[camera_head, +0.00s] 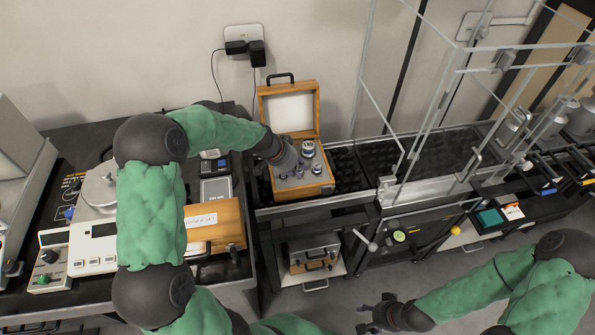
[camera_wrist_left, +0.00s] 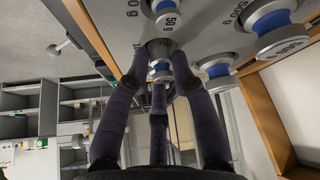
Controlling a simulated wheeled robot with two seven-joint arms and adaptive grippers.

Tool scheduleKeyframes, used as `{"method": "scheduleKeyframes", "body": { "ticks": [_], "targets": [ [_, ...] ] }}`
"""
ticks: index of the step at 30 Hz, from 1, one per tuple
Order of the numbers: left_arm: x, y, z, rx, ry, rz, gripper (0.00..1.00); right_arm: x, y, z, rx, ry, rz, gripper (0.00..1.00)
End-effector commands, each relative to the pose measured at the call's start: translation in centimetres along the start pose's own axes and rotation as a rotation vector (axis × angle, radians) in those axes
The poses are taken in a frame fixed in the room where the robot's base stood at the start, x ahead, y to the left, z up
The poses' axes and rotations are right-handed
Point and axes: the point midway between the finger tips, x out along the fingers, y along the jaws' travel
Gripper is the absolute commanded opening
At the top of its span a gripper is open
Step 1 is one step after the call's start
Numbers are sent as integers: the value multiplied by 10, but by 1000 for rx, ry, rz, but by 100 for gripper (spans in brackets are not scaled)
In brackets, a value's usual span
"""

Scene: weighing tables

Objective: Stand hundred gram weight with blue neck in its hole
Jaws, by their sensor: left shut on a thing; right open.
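The wooden weight box (camera_head: 300,191) stands open with its lid up, a grey insert holding several metal weights. My left gripper (camera_head: 291,162) reaches into it from the left. In the left wrist view its dark fingers (camera_wrist_left: 158,85) are closed around a small metal weight with a blue neck (camera_wrist_left: 161,66), close to the insert (camera_wrist_left: 190,28). The fingers partly cover this weight; I cannot read its mark or tell whether it is seated in a hole. My right gripper (camera_head: 383,316) is open and empty, low at the front, away from the box.
In the wrist view, a 50 g weight (camera_wrist_left: 167,18), a 500 g weight (camera_wrist_left: 280,42) and another blue-necked weight (camera_wrist_left: 216,70) stand close by. A second wooden box (camera_head: 215,222) and a balance (camera_head: 98,190) are at left. A glass enclosure (camera_head: 430,110) rises at right.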

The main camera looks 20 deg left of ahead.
Motion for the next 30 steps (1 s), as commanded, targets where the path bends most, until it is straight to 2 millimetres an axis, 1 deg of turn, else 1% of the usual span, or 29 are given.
{"method": "scheduleKeyframes", "body": {
  "ticks": [1, 8, 24, 28, 29, 30],
  "targets": [
    [2, -1, 1, 0, 2, -2, 0, 2, 1, 0, 0, 0, 0, 55],
    [1, -1, 0, 1, 3, -3, 0, 1, 0, 0, 0, 1, 0, 55],
    [14, 0, 9, 0, -4, 3, 0, 15, 5, -1, 0, 0, 0, 55],
    [16, 1, 12, -1, -9, 6, 0, 15, 5, -1, 0, 0, 0, 55],
    [16, 1, 12, -1, -10, 8, 30, 15, 5, -1, 0, 0, 0, 55],
    [17, 2, 13, -1, -11, 8, 42, 15, 5, -1, 0, 0, 0, 55]
  ]
}}
